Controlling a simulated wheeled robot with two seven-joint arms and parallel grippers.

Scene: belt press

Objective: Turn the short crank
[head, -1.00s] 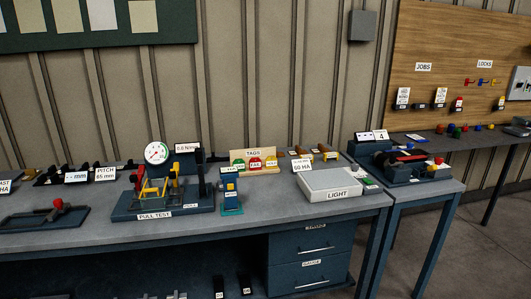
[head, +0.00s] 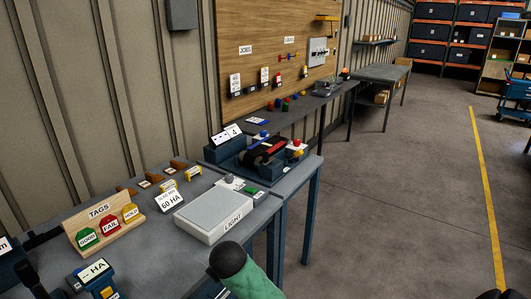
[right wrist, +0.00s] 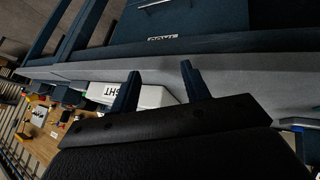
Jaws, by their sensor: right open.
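A small dark blue machine (head: 262,158) stands on the bench in the head view, with a black belt or roller, a red bar and yellow and red parts. A red knob (head: 297,143) shows on its right side. I cannot tell which part is the short crank. My right gripper (right wrist: 160,70) is open and empty in the right wrist view, with its two blue fingers apart. The white light box (right wrist: 155,97) shows beyond the fingers. My left gripper is not in view.
The light box (head: 213,213) lies on the bench left of the machine. A wooden tag holder (head: 107,228) stands farther left. A wooden board (head: 262,50) hangs behind. The floor (head: 405,190) to the right is clear.

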